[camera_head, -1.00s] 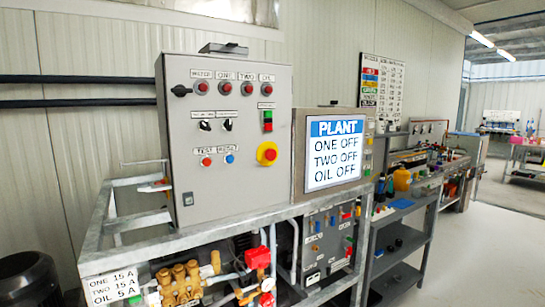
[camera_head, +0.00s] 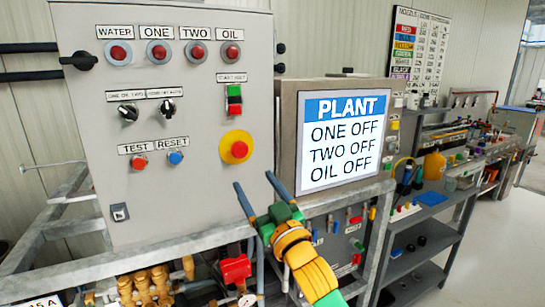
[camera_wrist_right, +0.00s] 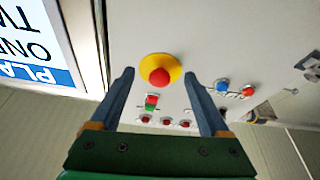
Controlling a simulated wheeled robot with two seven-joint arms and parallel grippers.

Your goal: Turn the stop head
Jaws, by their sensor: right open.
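The stop head (camera_head: 239,149) is a red mushroom button on a round yellow plate (camera_head: 226,158), at the lower right of the grey control cabinet. It also shows in the right wrist view (camera_wrist_right: 160,77), upside down, between and beyond my fingertips. My right gripper (camera_head: 254,192) is open and empty, its two dark fingers pointing up toward the cabinet, just below the stop head in the head view. In the right wrist view the gripper (camera_wrist_right: 158,78) has its fingers on either side of the stop head, seemingly short of it. My left gripper is in neither view.
A green and red start/stop switch (camera_head: 234,100) sits above the stop head. Test (camera_head: 139,162) and reset (camera_head: 176,157) buttons are to its left. The PLANT screen (camera_head: 343,140) stands close on the right. A metal frame rail (camera_head: 190,237) runs below the cabinet.

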